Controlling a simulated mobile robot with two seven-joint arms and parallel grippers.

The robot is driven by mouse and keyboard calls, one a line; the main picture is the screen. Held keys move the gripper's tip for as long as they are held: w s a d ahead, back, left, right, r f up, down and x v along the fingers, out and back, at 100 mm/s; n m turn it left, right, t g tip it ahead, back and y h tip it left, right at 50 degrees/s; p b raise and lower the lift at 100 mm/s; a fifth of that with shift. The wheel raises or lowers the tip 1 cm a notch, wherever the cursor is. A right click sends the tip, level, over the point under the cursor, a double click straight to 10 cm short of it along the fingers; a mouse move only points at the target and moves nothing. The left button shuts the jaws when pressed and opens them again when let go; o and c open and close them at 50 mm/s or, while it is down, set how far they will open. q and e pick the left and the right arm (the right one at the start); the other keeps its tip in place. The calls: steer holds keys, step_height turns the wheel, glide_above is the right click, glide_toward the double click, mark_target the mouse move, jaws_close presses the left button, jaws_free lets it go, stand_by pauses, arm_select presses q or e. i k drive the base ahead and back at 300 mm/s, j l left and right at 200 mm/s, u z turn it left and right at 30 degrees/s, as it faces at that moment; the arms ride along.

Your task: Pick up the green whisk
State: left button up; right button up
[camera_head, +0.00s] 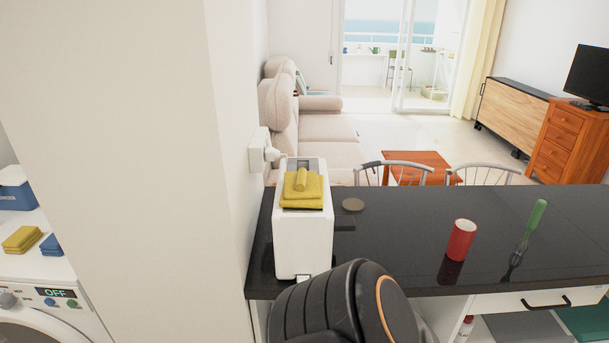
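The green whisk (536,216) is on the right part of the dark counter (400,240). Its green handle points up and slightly right, and its thin grey end is toward the counter's front edge. I cannot tell whether it lies flat or stands tilted, as the glossy top mirrors it. A dark, rounded part of my own body with an orange ring covers the bottom middle of the view. Neither gripper shows.
A red cup (461,238) stands left of the whisk. A white toaster (302,240) with yellow cloths (302,190) on top is at the counter's left end by the wall. A drawer (540,299) is below. Chairs (400,170) stand behind. Counter space around the whisk is clear.

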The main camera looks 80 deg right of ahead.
mark_target(540, 204)
steer(key=z, duration=3.65)
